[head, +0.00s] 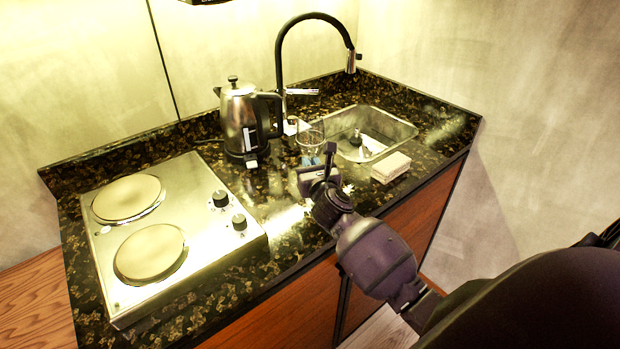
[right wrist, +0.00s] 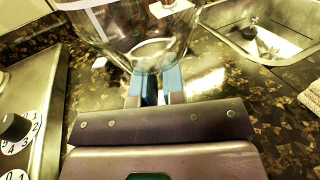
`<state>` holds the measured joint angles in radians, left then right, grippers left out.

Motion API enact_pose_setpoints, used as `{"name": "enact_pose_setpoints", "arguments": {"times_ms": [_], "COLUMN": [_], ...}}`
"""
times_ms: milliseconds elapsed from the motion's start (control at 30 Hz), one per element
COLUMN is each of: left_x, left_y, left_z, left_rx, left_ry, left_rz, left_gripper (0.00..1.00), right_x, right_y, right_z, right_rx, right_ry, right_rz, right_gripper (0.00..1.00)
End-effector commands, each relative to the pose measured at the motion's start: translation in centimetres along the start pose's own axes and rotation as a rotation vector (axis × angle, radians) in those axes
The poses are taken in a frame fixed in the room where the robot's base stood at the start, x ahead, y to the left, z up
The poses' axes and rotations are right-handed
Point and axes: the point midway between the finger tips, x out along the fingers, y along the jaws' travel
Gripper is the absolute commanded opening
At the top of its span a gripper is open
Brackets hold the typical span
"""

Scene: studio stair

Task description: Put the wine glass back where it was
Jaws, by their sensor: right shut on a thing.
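The clear wine glass (head: 310,139) is over the counter between the kettle and the sink in the head view. It also shows at the top of the right wrist view (right wrist: 150,40), with its bowl beyond my fingers. My right gripper (head: 312,161) is shut on the glass. Its blue fingers (right wrist: 155,84) are at the lower part of the glass in the right wrist view. The gripper hides the glass's lower part, and I cannot tell whether its foot touches the counter. My left gripper is not in view.
A steel kettle (head: 240,118) stands just left of the glass. The sink (head: 398,131) with a black tap (head: 281,62) is to the right. A pale sponge-like block (head: 390,168) lies by the sink's front edge. A two-plate hob (head: 205,226) fills the left side.

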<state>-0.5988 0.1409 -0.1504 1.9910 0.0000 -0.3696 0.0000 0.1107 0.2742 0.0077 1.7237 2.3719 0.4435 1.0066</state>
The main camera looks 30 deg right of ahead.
Motion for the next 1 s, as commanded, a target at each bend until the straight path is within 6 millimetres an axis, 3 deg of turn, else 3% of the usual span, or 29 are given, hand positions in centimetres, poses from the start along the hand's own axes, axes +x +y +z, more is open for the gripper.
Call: {"name": "enact_pose_setpoints", "arguments": {"times_ms": [267,700,733,867,1000], "left_x": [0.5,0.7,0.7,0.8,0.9], "left_y": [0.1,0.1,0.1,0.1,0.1], "left_z": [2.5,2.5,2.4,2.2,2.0], "left_rx": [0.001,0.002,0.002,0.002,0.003], "left_ry": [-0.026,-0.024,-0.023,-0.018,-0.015], "left_rz": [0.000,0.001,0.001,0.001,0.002], "left_gripper": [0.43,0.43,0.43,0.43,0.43], "right_x": [0.0,0.0,0.0,0.0,0.0], "right_y": [0.0,0.0,0.0,0.0,0.0], "right_z": [-3.9,-4.2,-4.2,-4.2,-4.2], "right_rx": [0.000,0.000,0.000,0.000,-0.001], "right_ry": [0.004,0.001,0.002,0.001,0.001], "right_rz": [0.000,0.000,0.000,0.000,0.000], "right_gripper": [0.00,0.00,0.14,0.33,0.36]}}
